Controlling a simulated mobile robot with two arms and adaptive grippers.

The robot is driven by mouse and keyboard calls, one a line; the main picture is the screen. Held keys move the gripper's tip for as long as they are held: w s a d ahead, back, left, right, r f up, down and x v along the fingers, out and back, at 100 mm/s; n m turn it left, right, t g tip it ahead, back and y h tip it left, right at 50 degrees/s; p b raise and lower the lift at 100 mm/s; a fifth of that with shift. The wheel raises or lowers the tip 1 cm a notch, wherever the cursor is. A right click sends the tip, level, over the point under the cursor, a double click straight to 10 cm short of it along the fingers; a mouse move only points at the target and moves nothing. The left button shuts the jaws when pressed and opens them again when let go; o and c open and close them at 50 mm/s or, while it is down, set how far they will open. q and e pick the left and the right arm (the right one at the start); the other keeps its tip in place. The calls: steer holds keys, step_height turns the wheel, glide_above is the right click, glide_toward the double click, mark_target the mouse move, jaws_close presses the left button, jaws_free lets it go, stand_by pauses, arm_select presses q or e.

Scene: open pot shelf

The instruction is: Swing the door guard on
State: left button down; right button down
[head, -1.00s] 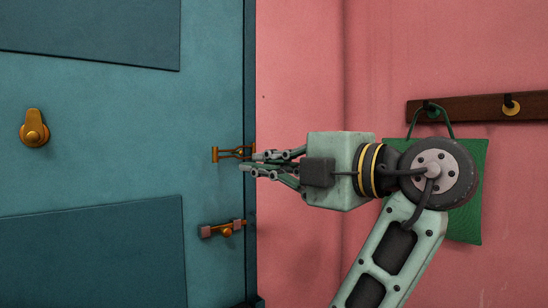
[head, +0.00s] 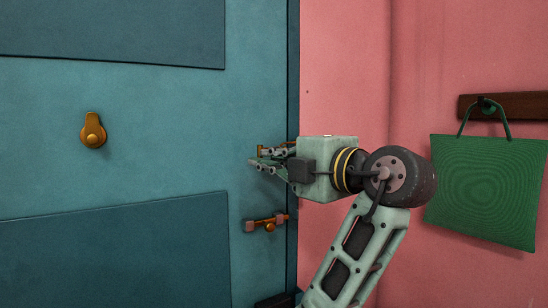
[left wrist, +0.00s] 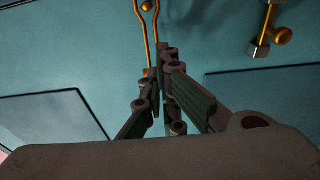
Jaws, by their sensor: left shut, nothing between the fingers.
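The door guard (head: 260,151) is a brass swing bar on the blue-green door, near its right edge. In the left wrist view the guard (left wrist: 154,42) shows as two long brass rods forming a narrow loop. My left gripper (head: 254,163) is shut and empty, its fingertips pointing left in front of the guard. In the left wrist view the fingertips (left wrist: 165,55) overlap the guard's lower part; I cannot tell whether they touch. My right gripper is out of view.
A brass slide bolt (head: 266,223) sits on the door just below my gripper. A brass knob plate (head: 93,130) is farther left. A green bag (head: 487,188) hangs from a dark hook rail (head: 520,107) on the pink wall at right.

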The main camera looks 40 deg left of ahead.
arm_select(q)
steer(key=a+m+t+h+b, duration=0.1)
steer(key=a+m+t+b, duration=0.1)
steer(key=a+t+b, duration=0.1)
steer(key=shift+s+m+t+b, duration=0.15)
steer(key=shift+m+t+b, duration=0.15)
steer(key=shift+b, duration=0.35)
